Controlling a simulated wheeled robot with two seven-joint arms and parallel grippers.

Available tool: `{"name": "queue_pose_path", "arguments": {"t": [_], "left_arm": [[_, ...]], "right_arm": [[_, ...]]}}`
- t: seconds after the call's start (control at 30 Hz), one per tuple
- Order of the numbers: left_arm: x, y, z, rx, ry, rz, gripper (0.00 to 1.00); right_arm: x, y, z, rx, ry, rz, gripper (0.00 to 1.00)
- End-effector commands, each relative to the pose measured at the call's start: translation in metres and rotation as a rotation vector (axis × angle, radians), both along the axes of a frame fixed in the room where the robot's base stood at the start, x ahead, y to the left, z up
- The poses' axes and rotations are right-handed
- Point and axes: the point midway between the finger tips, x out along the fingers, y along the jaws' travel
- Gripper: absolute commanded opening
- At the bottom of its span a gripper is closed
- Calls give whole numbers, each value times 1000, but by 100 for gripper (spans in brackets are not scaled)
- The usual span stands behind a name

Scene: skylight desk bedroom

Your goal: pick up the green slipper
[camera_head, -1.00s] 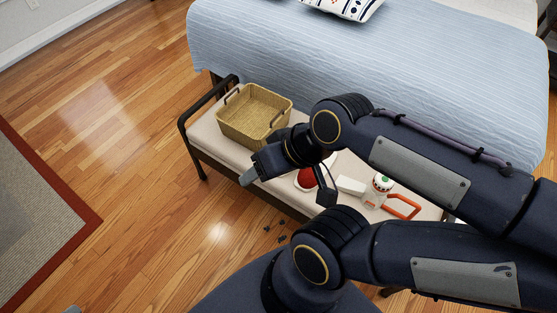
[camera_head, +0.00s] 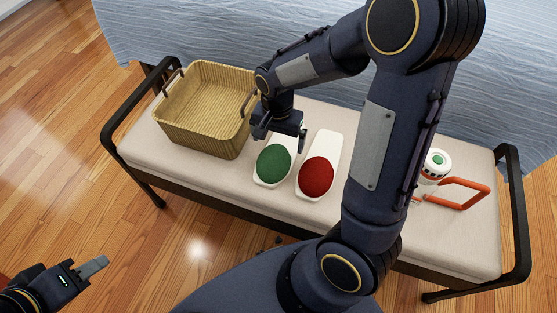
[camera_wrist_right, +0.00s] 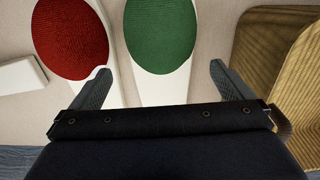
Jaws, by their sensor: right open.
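The green slipper (camera_head: 273,164), with a green top and a white sole, lies on the cushioned bench (camera_head: 222,178). The red slipper (camera_head: 316,176) lies just to its right. My right gripper (camera_head: 281,136) hangs over the white heel end of the green slipper, which it partly hides. In the right wrist view, the gripper (camera_wrist_right: 160,72) is open and empty, with the green slipper (camera_wrist_right: 160,35) between and beyond its fingers. The red slipper (camera_wrist_right: 72,38) shows at left there. My left gripper (camera_head: 88,269) is low at the left, away from the bench; its jaw opening is unclear.
An empty wicker basket (camera_head: 203,146) stands left of the green slipper, close to my right gripper. A white bottle with a green top (camera_head: 436,164) and an orange-red frame-like object (camera_head: 463,193) are at the bench's right. Dark rails (camera_head: 519,215) edge the bench ends.

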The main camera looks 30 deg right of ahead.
Motion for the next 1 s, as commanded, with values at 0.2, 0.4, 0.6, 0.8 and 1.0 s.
{"name": "queue_pose_path", "arguments": {"t": [0.2, 0.4, 0.6, 0.8, 1.0], "left_arm": [[0, 0, -12, 0, 0, 0, 36], [0, 0, -29, 0, 0, 0, 36], [0, 0, -39, 0, 0, 0, 36], [0, 0, -37, 0, 0, 0, 36], [0, 0, -37, 0, 0, 0, 36]], "right_arm": [[0, -1, -24, 0, 1, -1, 100], [2, -1, -51, 0, 3, 0, 100], [3, -1, -72, 1, 1, 1, 100], [3, -1, -71, 1, 0, 1, 100], [3, -1, -71, 1, 0, 1, 75]]}}
